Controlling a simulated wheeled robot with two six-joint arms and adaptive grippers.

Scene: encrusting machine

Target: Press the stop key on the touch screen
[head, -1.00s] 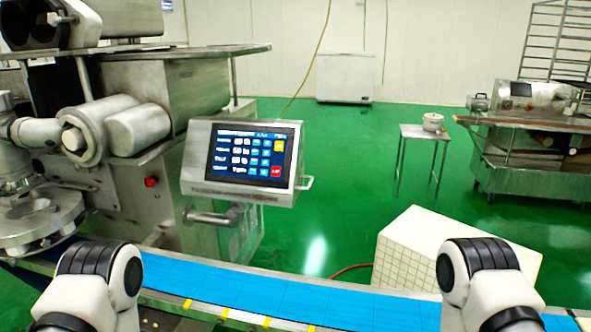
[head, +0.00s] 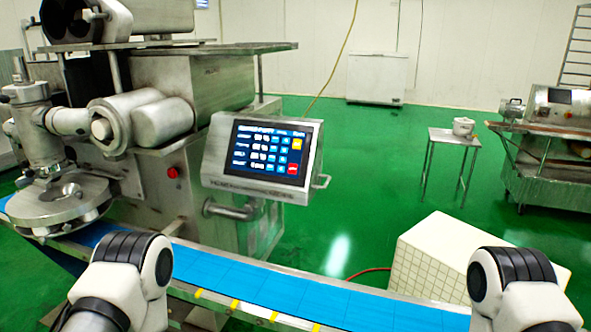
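The touch screen (head: 267,151) is lit and sits in a grey metal housing on the side of the encrusting machine, left of the picture's middle. A red key (head: 293,169) shows at the screen's lower right corner; its lettering is too small to read. A yellow-orange key (head: 297,144) is above it, with rows of blue and white keys to the left. Links of my two arms show at the bottom left and bottom right, both well below the screen and apart from it. Neither gripper is in the picture.
A blue conveyor belt (head: 262,284) runs across the front, between my arms and the screen. A red button (head: 173,172) is on the machine body. A white tiled block (head: 462,262) stands at the right. A small metal table (head: 452,136) stands farther back on open green floor.

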